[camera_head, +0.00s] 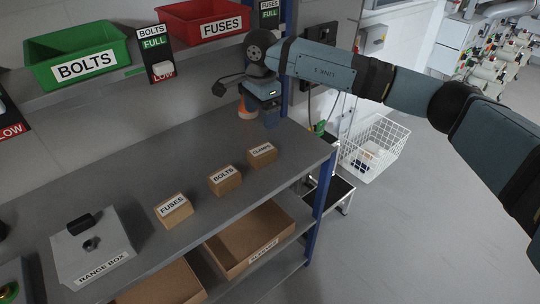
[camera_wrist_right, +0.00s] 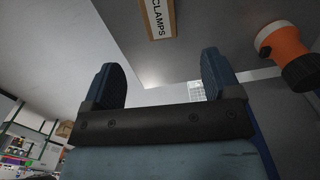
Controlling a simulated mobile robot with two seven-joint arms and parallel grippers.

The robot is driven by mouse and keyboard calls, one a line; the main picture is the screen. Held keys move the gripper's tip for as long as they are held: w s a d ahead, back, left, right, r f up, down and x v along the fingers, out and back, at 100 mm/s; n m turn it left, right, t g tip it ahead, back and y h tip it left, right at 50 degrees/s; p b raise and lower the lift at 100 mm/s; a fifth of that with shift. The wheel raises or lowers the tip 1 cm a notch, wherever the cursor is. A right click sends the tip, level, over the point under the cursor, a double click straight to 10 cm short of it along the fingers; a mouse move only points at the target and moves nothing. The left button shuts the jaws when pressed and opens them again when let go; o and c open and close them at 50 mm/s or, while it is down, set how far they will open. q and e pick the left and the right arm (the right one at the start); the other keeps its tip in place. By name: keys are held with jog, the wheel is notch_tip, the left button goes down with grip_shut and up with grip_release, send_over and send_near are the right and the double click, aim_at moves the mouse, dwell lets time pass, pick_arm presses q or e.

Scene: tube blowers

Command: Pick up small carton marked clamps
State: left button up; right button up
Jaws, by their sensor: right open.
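The small carton marked CLAMPS (camera_head: 262,155) is a brown box with a white label, sitting on the grey bench top near its right end. In the right wrist view the carton (camera_wrist_right: 158,20) shows at the top edge, partly cut off, beyond and between the finger directions. My right gripper (camera_head: 268,112) is above the bench, behind the carton and apart from it. In the right wrist view its two fingers (camera_wrist_right: 163,78) are spread with nothing between them. My left gripper does not show.
Cartons marked BOLTS (camera_head: 225,180) and FUSES (camera_head: 174,211) stand left of the clamps carton. An orange torch (camera_wrist_right: 285,50) is close beside my right gripper. A range box (camera_head: 93,250) is at front left. Green (camera_head: 78,55) and red (camera_head: 205,18) bins sit on the shelf above.

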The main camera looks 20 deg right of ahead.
aim_at(262, 149)
notch_tip(262, 149, down, 14)
jog(key=shift+s+a+r+b, duration=0.1)
jog(key=shift+r+b, duration=0.15)
jog(key=shift+b, duration=0.45)
jog(key=shift+r, duration=0.1)
jog(key=c, duration=1)
